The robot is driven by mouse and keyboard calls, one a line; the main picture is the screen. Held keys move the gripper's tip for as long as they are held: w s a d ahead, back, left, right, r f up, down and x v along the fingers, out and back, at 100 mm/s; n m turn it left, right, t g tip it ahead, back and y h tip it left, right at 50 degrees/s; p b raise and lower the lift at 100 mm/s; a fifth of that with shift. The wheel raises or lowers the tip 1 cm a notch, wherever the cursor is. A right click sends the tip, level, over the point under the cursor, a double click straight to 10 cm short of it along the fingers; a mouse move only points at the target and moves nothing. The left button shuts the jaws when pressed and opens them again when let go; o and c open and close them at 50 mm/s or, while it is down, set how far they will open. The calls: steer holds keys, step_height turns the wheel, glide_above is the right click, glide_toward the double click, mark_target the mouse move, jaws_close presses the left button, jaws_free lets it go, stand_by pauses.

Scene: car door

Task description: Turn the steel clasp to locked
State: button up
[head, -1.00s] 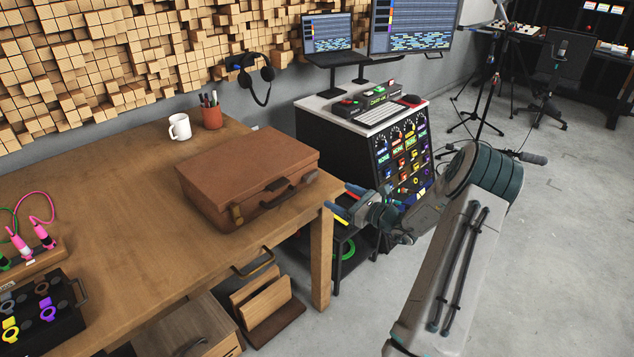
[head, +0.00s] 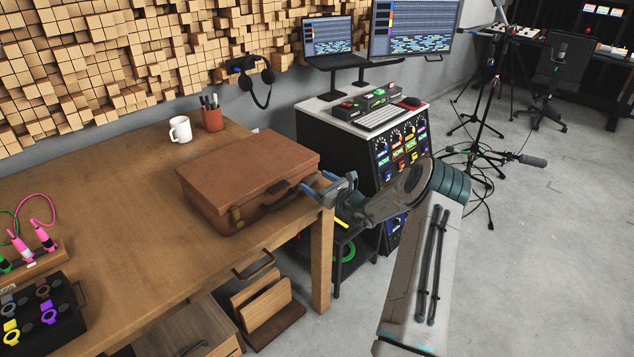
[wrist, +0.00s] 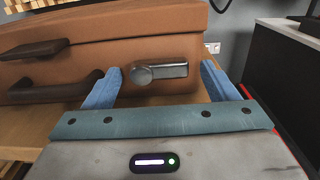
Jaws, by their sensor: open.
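A brown leather briefcase (head: 245,170) lies shut on the wooden table. In the wrist view the steel clasp (wrist: 160,72) sits on the front of the briefcase (wrist: 125,45), its bar pointing right, roughly horizontal, from a round pivot. My gripper (wrist: 160,84) is open, its two blue fingers apart on the left and right of the clasp; I cannot tell whether they touch it. In the head view my gripper (head: 318,188) is at the briefcase's right front corner and hides the steel clasp. A brass clasp (head: 236,215) is at the left front.
A dark handle (wrist: 55,88) is left of the steel clasp. A white mug (head: 180,129) and a pen cup (head: 212,119) stand behind the briefcase. The table's (head: 130,260) right edge is close to my gripper. A rack of audio gear (head: 395,150) stands to the right.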

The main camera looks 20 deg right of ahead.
steer(key=shift+w+a, duration=0.1)
steer(key=shift+w, duration=0.1)
steer(key=c, duration=1)
